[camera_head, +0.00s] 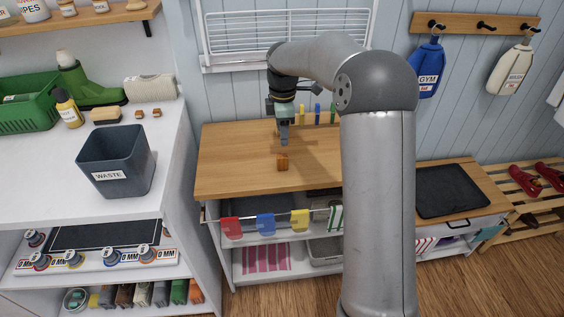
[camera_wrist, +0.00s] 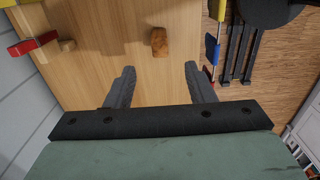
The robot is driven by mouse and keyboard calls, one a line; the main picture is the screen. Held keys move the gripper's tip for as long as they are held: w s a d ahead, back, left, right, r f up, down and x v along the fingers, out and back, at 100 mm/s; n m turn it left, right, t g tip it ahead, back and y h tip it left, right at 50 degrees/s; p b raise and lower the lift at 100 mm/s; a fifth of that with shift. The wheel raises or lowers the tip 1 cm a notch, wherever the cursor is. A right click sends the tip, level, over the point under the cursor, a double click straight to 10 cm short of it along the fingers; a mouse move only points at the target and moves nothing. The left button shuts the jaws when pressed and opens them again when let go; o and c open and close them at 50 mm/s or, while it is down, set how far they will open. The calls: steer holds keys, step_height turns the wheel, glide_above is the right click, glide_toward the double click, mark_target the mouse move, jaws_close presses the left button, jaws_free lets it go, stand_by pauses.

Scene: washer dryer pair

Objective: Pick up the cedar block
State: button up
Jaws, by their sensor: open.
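The cedar block (camera_head: 283,162) is a small orange-brown block on the wooden tabletop (camera_head: 225,175), near the middle of its front part. My gripper (camera_head: 284,140) points down above the tabletop, a little behind the block in the head view. In the wrist view the block (camera_wrist: 159,42) lies beyond the fingertips, roughly centred between them. My gripper's two fingers (camera_wrist: 160,76) are apart with nothing between them. The block appears apart from both fingers.
Coloured pegs (camera_head: 303,114) stand at the tabletop's back. Red, blue and yellow cloths (camera_head: 265,224) hang below its front edge. A waste bin (camera_head: 114,163) stands on the white counter (camera_head: 45,185) at left. The tabletop's left part is clear.

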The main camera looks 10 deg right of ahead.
mark_target(282, 155)
step_height(282, 155, down, 12)
steer(key=shift+f+p, duration=0.1)
steer(key=shift+p, duration=0.3)
steer(key=c, duration=1)
